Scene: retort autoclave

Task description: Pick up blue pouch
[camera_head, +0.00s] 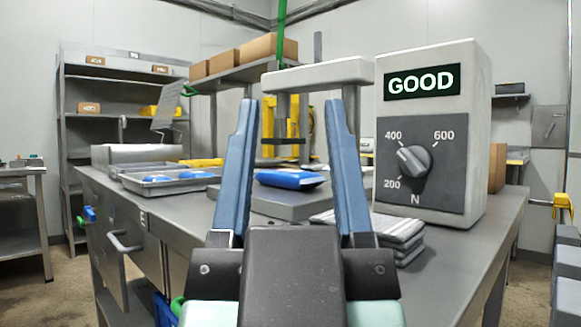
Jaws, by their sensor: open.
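A blue pouch (290,179) lies flat on a grey platform (268,204) under a press frame (318,74) on the metal bench. Its right end shows a paler edge. My gripper (289,115) is open, with two blue fingers spread wide and pointing forward. The pouch shows in the gap between the fingers, beyond them and apart from them. Two more blue pouches (195,174) lie in a metal tray (158,186) on the left of the bench.
A grey box (435,130) with a dial and a display reading GOOD stands right of the press. Folded cloths (388,233) lie stacked before it. The bench (455,250) is clear at the front right. Shelving (120,110) stands at the back left.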

